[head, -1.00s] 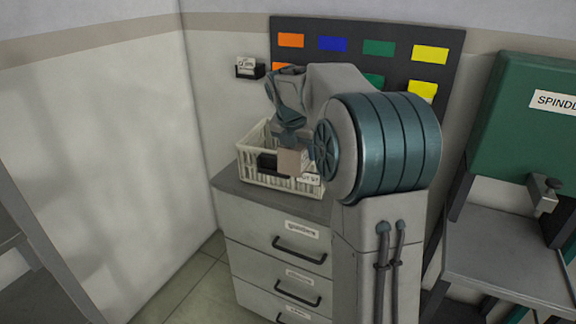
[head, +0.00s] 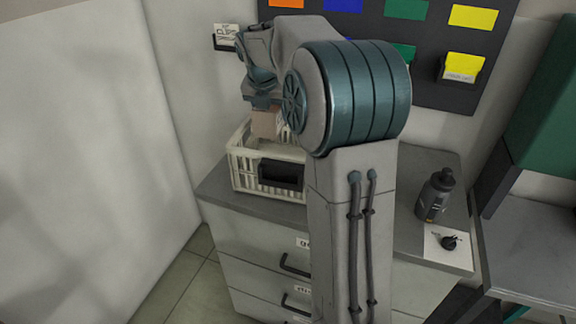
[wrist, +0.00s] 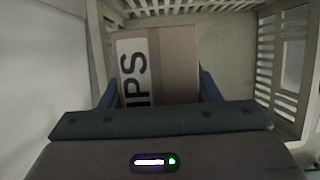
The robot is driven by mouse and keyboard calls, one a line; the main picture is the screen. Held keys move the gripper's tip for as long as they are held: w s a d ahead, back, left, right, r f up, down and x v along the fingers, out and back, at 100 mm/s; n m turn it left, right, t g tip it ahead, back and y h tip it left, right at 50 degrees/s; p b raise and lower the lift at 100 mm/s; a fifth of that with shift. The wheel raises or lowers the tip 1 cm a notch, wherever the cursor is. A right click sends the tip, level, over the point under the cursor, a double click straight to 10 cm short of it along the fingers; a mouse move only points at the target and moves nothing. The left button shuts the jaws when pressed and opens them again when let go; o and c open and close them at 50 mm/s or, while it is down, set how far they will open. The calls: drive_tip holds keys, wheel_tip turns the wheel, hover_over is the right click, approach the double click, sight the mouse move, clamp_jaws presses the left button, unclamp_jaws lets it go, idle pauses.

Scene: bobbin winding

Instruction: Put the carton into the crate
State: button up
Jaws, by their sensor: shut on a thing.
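The carton (wrist: 172,66) is a tan box with a white label, of which "IPS" can be read, in the wrist view. My gripper (wrist: 155,85) is shut on it, with a blue finger on each side. In the head view the carton (head: 265,123) hangs below my gripper (head: 262,104), at the crate's opening. The crate (head: 240,164) is cream, slatted and open-topped, with a dark panel on its front. Its slatted walls (wrist: 290,60) surround the carton in the wrist view. The carton's underside is hidden, so I cannot tell whether it touches the crate floor.
The crate stands on a grey drawer cabinet (head: 240,237). A dark bottle (head: 435,195) and a white card with a black knob (head: 448,243) are at the cabinet's right. A "CLIPS" holder (head: 227,38) is on the wall behind. My arm hides the middle of the cabinet top.

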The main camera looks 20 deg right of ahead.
drive_tip(key=shift+s+f, duration=0.2)
drive_tip(key=shift+f, duration=0.3)
drive_tip(key=f, duration=0.2)
drive_tip(key=f+b, duration=0.1)
drive_tip(key=f, duration=0.4)
drive_tip(key=shift+w, duration=0.3)
drive_tip(key=shift+f+b, duration=0.35)
drive_tip(key=shift+f, duration=1.65)
drive_tip(key=shift+f, duration=0.6)
drive_tip(key=o, duration=1.1)
drive_tip(key=shift+c, duration=0.2)
